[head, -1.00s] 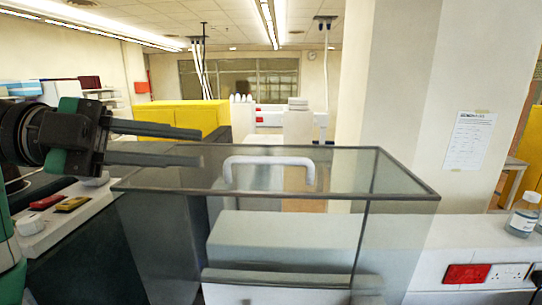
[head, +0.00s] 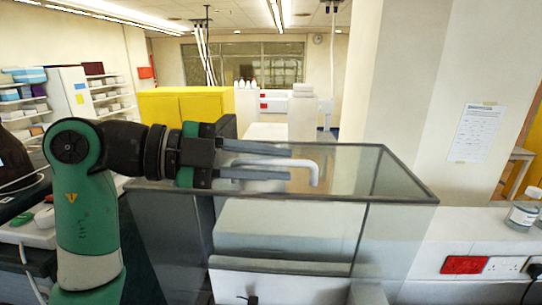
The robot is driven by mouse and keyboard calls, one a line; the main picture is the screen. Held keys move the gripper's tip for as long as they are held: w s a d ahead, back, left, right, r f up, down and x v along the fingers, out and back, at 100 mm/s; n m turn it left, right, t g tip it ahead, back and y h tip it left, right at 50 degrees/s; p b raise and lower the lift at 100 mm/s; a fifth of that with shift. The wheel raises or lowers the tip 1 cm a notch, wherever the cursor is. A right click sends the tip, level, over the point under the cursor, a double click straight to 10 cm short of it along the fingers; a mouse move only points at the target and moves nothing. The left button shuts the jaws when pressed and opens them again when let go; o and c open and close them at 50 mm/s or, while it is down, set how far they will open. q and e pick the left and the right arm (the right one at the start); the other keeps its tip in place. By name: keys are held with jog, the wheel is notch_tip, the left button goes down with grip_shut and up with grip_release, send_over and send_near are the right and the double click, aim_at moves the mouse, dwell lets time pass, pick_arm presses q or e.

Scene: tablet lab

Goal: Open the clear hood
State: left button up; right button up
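The clear hood (head: 350,170) is a see-through box with dark edges, sitting closed over a pale grey instrument (head: 275,235). A white U-shaped handle (head: 315,174) stands on its top. My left gripper (head: 290,162) reaches in from the left at handle height. Its two dark fingers are apart, one on each side of the handle's bar in the picture, and hide the handle's left part. I cannot tell if either finger touches the bar. My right gripper is not in view.
A bottle (head: 522,214) stands on the right bench, behind a red socket plate (head: 465,265). A wall pillar rises behind the hood's right side. Yellow cabinets (head: 185,106) stand further back. The space above the hood looks clear.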

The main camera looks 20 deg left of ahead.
pick_arm(q)
jog(key=shift+c, duration=0.2)
grip_shut()
dwell(1.2)
